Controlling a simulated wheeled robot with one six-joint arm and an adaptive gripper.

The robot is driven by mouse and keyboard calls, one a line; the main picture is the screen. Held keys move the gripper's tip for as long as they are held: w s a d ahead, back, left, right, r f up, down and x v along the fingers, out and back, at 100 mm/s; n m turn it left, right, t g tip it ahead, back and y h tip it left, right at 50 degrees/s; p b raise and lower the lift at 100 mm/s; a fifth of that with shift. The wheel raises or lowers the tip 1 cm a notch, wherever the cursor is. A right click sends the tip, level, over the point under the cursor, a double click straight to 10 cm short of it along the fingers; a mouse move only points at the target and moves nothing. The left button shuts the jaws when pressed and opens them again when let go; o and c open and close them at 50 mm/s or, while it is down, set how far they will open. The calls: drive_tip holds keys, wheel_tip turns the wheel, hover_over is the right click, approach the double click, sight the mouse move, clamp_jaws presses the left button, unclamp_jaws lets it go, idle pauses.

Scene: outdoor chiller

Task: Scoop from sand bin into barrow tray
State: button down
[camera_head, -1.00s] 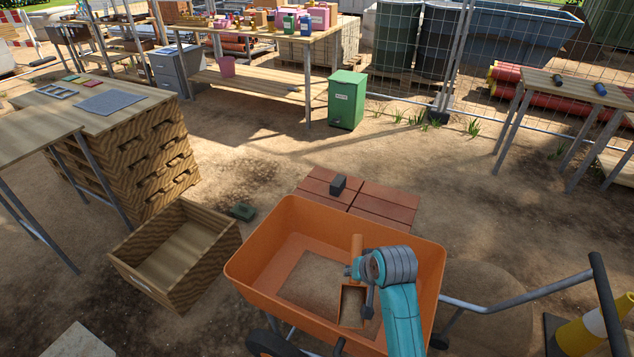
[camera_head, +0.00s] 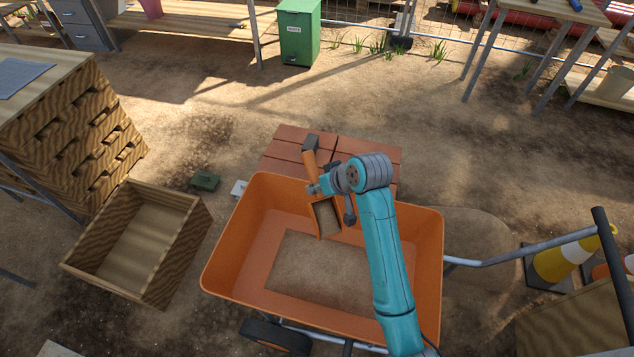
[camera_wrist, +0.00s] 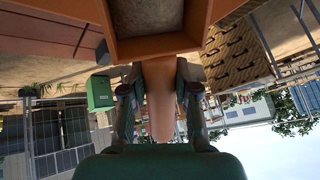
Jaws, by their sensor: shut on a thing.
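The orange barrow tray (camera_head: 228,262) stands in the lower middle of the head view, with a flat patch of sand (camera_head: 320,270) on its floor. My gripper (camera_head: 318,187) is above the tray's far side, shut on the orange handle of a scoop (camera_head: 326,216). The scoop's pan hangs toward the tray, its inside brownish; I cannot tell whether sand is in it. In the wrist view the handle (camera_wrist: 160,95) runs between my two fingers and the scoop's pan (camera_wrist: 150,20) shows at the top. No bin is clearly recognisable as the sand bin.
An open wooden box (camera_head: 140,240) stands left of the barrow, seemingly empty. A small green block (camera_head: 205,180) lies on the ground. A yellow-white cone (camera_head: 560,262) stands at right, near the barrow handle.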

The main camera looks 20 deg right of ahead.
drive_tip(key=s+t, duration=0.1)
drive_tip(key=s+f+t, duration=0.1)
drive_tip(key=shift+s+f+t, duration=0.15)
drive_tip(key=shift+s+t, duration=0.15)
drive_tip(key=shift+s+r+n+t+y, duration=0.1)
drive_tip(key=shift+s+r+n+t, duration=0.1)
drive_tip(key=shift+s+t, duration=0.55)
drive_tip(key=shift+s+r+n+t+y, duration=0.1)
drive_tip(key=shift+s+r+n+t, duration=0.1)
drive_tip(key=shift+s+t, duration=0.55)
drive_tip(key=shift+s+r+n+t+y, duration=0.1)
drive_tip(key=shift+s+r+t, duration=0.1)
drive_tip(key=shift+s+t, duration=0.55)
drive_tip(key=shift+s+g, duration=0.2)
drive_tip(key=shift+g, duration=0.05)
drive_tip(key=shift+w+r+g, duration=0.1)
drive_tip(key=shift+r+g, duration=0.3)
drive_tip(key=shift+r, duration=0.1)
wheel_tip(320, 180, up, 6)
drive_tip(key=m+g, duration=0.1)
drive_tip(key=g, duration=0.5)
drive_tip(key=shift+g, duration=0.4)
